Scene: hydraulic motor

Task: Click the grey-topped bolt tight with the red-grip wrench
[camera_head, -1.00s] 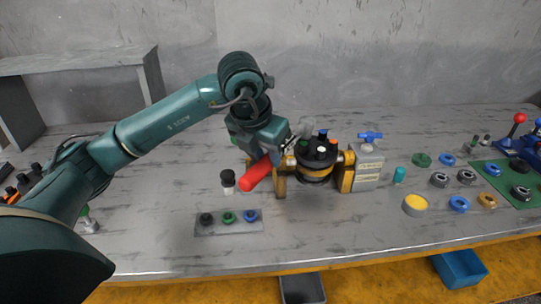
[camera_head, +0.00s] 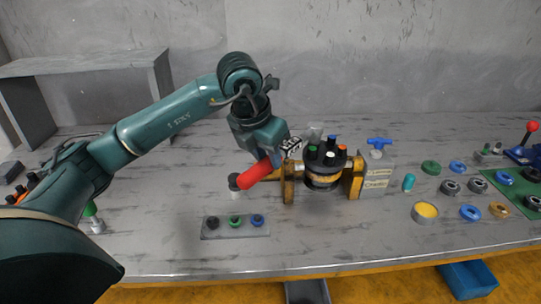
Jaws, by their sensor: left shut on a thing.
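My left gripper (camera_head: 268,150) is shut on the red-grip wrench (camera_head: 254,174), whose red handle points down and to the left. The wrench's far end lies near the gripper and is hard to make out. The hydraulic motor (camera_head: 322,179), a dark round body with a yellow band, sits between yellow brackets (camera_head: 355,177) just right of the gripper. My right gripper is not in view.
A grey block with a blue valve handle (camera_head: 379,142) stands right of the motor; several rings and a yellow-filled cup (camera_head: 426,211) lie beyond.

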